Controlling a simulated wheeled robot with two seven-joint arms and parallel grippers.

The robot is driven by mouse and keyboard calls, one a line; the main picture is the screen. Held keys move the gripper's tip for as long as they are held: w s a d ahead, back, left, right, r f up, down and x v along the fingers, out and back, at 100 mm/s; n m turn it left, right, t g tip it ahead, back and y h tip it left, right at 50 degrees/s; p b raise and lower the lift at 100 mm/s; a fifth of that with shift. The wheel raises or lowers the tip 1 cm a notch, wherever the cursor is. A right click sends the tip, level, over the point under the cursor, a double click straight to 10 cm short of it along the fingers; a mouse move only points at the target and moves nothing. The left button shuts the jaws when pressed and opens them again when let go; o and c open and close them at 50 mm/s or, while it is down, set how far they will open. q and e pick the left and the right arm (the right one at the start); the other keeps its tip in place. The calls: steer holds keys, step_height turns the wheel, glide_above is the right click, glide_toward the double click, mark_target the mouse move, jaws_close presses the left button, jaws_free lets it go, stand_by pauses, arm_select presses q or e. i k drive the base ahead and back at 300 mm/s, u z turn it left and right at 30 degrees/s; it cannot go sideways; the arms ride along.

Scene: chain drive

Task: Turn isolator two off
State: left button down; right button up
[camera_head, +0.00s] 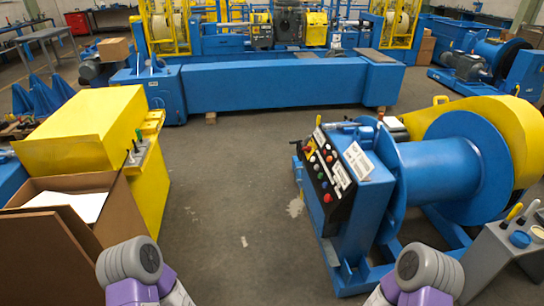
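A blue machine console (358,205) with a sloped black control panel (338,208) stands right of centre. The panel carries several coloured buttons and knobs, with a red and yellow one (308,149) near its far end. White label plates lie beside them, too small to read. I cannot tell which control is isolator two or how any switch is set. Parts of my two arms show at the bottom edge, left and right of centre. Neither gripper is in view.
A large blue reel (440,182) with a yellow guard (505,125) adjoins the console. A yellow cabinet (85,130) with small levers and an open cardboard box (75,225) stand at left. A grey stand (490,258) holds tools at lower right. The middle floor is clear.

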mark_target(308, 148)
steer(key=u, duration=0.7)
steer(key=i, duration=2.85)
steer(key=z, duration=1.1)
